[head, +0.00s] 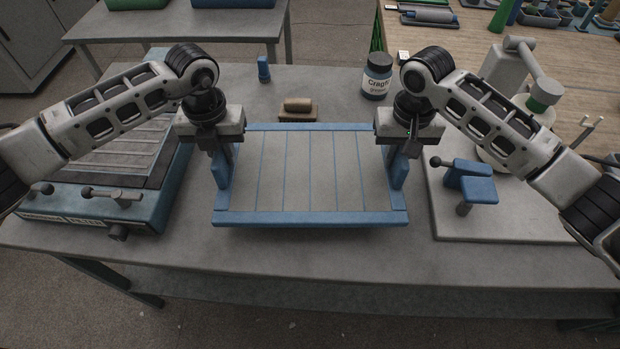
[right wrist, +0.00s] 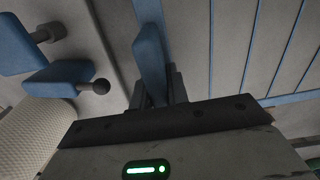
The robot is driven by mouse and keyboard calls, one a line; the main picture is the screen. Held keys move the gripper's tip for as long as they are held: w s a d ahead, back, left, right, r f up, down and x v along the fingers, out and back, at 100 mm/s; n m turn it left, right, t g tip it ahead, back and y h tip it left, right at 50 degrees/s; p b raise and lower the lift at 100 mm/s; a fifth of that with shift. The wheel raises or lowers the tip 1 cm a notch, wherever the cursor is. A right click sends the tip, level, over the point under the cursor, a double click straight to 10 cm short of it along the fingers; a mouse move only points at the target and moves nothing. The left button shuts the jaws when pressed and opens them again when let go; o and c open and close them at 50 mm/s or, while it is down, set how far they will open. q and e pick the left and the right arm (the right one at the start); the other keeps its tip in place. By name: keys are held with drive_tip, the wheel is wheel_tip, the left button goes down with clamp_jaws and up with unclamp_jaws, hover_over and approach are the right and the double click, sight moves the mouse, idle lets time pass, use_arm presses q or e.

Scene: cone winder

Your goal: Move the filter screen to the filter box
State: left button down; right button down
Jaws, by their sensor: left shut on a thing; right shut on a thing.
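The filter screen (head: 311,217) is a blue frame with a grey mesh and several blue ribs. It is in the middle of the head view, over the grey table. My left gripper (head: 226,160) is shut on its left side handle. My right gripper (head: 396,158) is shut on its right side handle (head: 398,172); in the right wrist view the blue handle (right wrist: 150,60) stands between the fingers. A shadow lies under the screen's front edge, but I cannot tell how high it is. The blue filter box (head: 90,208) stands at the left, with levers on its front, partly hidden by my left arm.
A dark jar (head: 377,76), a brush (head: 298,108) and a small blue object (head: 264,69) stand behind the screen. A winder base plate (head: 470,228) with blue parts (head: 480,188) is at the right. The table front (head: 310,255) is clear.

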use_arm(q)
drive_tip(key=shift+r, duration=0.2)
use_arm(e)
drive_tip(key=shift+r, duration=0.2)
